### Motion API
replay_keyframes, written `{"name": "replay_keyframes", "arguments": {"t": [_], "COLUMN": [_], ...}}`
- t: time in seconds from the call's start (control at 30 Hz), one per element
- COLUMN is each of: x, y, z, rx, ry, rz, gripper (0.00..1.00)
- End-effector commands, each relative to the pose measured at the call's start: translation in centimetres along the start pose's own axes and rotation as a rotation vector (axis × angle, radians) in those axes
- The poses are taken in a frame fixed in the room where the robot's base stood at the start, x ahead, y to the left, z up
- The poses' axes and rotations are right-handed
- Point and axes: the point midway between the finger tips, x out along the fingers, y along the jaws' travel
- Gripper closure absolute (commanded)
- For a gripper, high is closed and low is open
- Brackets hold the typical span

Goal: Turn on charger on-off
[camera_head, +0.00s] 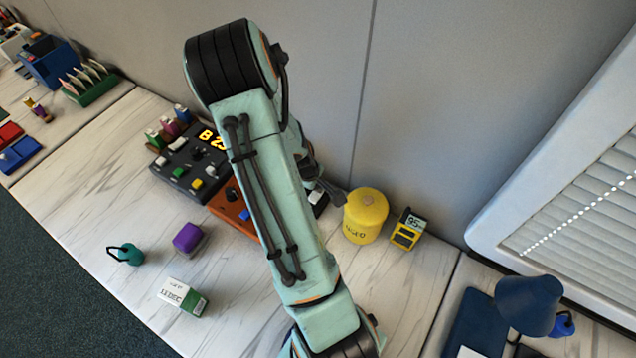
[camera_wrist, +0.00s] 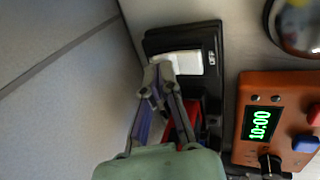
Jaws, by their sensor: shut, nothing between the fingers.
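A black device with a white button or switch (camera_wrist: 175,63) stands by the wall in the wrist view; small white lettering is printed beside the switch. A red part (camera_wrist: 184,125) shows lower on it, partly hidden behind my fingers.
An orange device (camera_wrist: 270,85) reading 10:00 stands right of the black one. A yellow canister (camera_head: 366,216) and a yellow meter (camera_head: 407,230) stand close by. A black control box (camera_head: 187,165), purple block (camera_head: 188,237) and carton (camera_head: 182,297) lie left. The wall is close behind.

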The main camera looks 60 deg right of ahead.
Motion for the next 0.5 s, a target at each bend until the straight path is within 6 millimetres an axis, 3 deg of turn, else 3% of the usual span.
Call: {"name": "replay_keyframes", "arguments": {"t": [0.5], "x": [0.55], "y": [0.03], "z": [0.01], "rx": [0.001], "ry": [-0.003], "rz": [-0.062], "gripper": [1.00]}}
